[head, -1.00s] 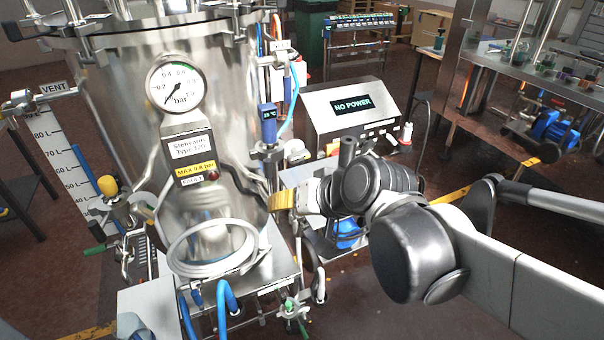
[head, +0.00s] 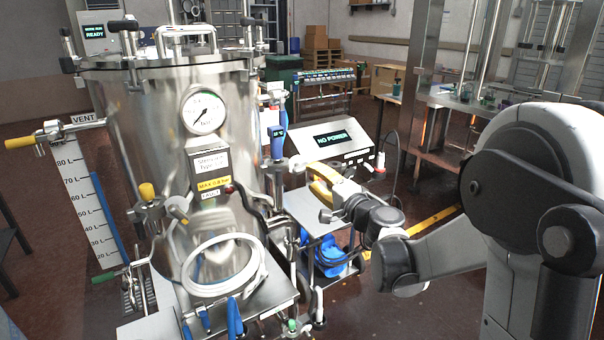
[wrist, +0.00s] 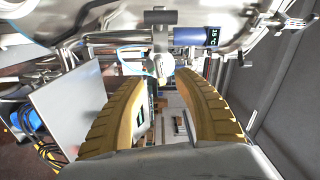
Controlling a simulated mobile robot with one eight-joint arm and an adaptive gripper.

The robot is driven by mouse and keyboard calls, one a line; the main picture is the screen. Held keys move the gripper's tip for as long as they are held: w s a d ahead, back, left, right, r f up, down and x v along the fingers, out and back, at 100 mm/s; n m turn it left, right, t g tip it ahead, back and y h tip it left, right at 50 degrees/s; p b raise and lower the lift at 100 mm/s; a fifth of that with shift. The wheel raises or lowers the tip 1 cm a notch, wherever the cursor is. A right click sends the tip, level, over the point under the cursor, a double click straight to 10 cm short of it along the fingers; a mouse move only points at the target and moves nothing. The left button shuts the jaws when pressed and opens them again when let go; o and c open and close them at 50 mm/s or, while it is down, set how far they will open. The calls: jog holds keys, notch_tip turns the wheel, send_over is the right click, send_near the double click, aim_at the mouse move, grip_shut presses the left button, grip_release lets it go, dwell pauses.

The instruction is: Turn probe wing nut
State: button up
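The probe, with a blue display head (head: 278,140), stands on the right side of the steel vessel (head: 160,120). In the wrist view the blue head (wrist: 195,37) lies sideways at the top, joined to a steel fitting (wrist: 160,17). A small pale metal piece (wrist: 163,66) below that fitting may be the wing nut; its shape is too small to tell. My gripper (head: 317,178), with yellow ribbed fingers, is right of and slightly below the probe. In the wrist view my gripper (wrist: 155,82) is open and empty, its fingertips apart and below the pale piece.
A pressure gauge (head: 204,113) and a coiled white hose (head: 222,290) are on the vessel's front. A box reading NO POWER (head: 334,140) stands behind my gripper. A steel plate (wrist: 70,108) shows at left in the wrist view.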

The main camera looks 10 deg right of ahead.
aim_at(304, 170)
jog(key=b+x, duration=0.1)
jog(key=x, duration=0.5)
grip_shut()
